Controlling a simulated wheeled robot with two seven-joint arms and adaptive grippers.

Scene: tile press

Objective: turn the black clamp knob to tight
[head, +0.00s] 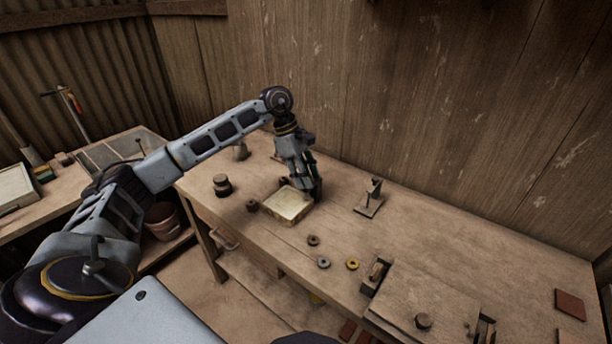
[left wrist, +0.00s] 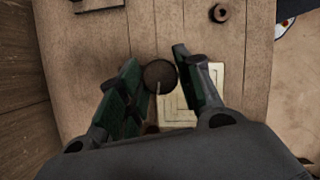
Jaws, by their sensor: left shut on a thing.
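A dark round knob (left wrist: 160,75) with a pale line on its top sits between the two fingers of my left gripper (left wrist: 162,78) in the left wrist view. The gripper is shut on it, one finger on each side. The pale line points toward the bottom of that view. A cream-coloured tile in a shallow frame (left wrist: 190,100) lies below and right of the knob. In the head view my left gripper (head: 314,188) reaches down at the back right corner of the framed tile (head: 288,205); its fingers hide the knob there. My right gripper is not seen.
A small metal stand (head: 370,200) is right of the gripper. Several rings, including a yellow one (head: 352,264), lie on the bench (head: 480,250). A dark jar (head: 222,185) stands at left. The back right bench is clear.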

